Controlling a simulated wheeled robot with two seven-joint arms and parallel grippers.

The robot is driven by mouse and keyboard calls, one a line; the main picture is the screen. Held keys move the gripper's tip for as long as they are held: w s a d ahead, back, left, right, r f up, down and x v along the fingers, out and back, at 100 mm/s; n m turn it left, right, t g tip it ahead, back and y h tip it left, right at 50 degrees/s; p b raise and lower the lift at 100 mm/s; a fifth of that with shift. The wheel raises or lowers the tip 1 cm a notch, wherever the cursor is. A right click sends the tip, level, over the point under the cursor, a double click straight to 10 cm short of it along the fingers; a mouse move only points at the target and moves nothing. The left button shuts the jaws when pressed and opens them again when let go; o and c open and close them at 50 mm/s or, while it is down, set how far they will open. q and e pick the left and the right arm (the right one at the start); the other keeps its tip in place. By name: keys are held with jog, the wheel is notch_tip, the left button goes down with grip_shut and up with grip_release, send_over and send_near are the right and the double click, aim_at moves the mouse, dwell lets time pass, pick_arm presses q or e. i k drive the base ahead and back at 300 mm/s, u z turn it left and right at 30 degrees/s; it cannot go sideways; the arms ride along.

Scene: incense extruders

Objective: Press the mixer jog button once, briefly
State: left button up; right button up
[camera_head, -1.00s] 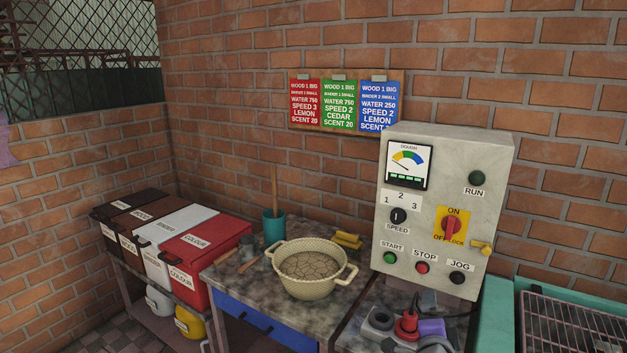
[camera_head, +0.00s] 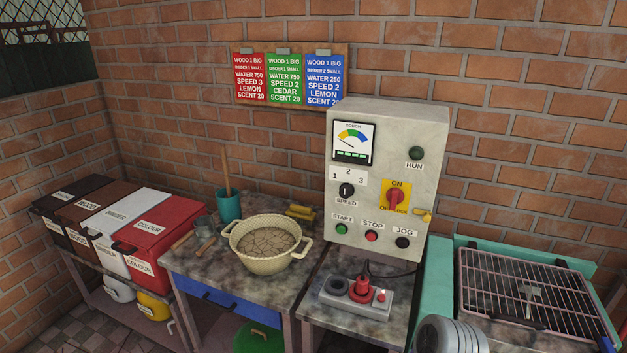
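The mixer control box (camera_head: 383,190) is a grey cabinet standing against the brick wall on the worktop. Its jog button (camera_head: 403,242) is a dark round button at the lower right of the front, under a JOG label. Left of it are the red stop button (camera_head: 371,236) and the green start button (camera_head: 341,229). A red rotary switch (camera_head: 395,197) sits on a yellow ON/OFF plate, with a yellow padlock-like part (camera_head: 423,216) beside it. The speed knob (camera_head: 346,190) is black. The run lamp (camera_head: 416,153) looks dark green. Neither gripper is in view.
A cream basin (camera_head: 264,262) of cracked dough stands left of the box. A grey block with a red plug (camera_head: 362,288) lies in front of it. A ribbed grey round thing (camera_head: 450,335) is at the bottom edge. A wire rack (camera_head: 525,290) is at the right.

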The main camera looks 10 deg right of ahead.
aim_at(402, 244)
jog(key=z, duration=1.35)
